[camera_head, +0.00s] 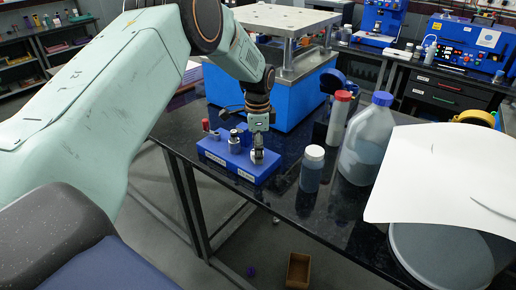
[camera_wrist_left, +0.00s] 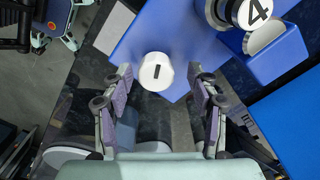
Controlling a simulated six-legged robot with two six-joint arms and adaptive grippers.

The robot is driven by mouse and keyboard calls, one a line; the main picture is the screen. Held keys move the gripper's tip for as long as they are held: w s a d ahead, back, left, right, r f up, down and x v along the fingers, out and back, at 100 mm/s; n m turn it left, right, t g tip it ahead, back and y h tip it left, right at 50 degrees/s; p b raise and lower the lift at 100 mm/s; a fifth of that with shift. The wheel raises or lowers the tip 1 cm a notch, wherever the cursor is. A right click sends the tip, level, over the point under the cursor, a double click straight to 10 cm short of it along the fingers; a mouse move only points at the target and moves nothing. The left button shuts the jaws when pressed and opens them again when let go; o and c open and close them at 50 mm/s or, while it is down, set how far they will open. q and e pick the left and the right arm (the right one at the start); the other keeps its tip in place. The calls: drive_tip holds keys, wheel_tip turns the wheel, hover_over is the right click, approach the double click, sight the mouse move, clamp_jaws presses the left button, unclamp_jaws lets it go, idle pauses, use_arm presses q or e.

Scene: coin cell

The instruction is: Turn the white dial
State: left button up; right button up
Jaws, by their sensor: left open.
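The left gripper (camera_head: 258,148) is open and points down over the right end of the block in the head view, covering much of the dial. My right gripper is in neither view.
A lidded jar (camera_head: 312,170), a red-capped bottle (camera_head: 338,118) and a large blue-capped bottle (camera_head: 366,145) stand to the right. A blue press (camera_head: 285,95) stands behind.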

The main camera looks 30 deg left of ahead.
use_arm(q)
drive_tip(key=shift+s+d+r, duration=0.3)
drive_tip(key=shift+d, duration=0.1)
drive_tip(key=shift+c, duration=0.8)
drive_tip(key=shift+w+a+f, duration=0.25)
drive_tip(key=shift+a+f, duration=0.05)
drive_tip(key=c, duration=0.4)
drive_tip(key=shift+d+r, duration=0.15)
drive_tip(key=c, duration=0.4)
drive_tip(key=shift+c, duration=1)
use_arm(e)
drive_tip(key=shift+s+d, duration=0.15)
use_arm(q)
drive_tip(key=shift+r, duration=0.1)
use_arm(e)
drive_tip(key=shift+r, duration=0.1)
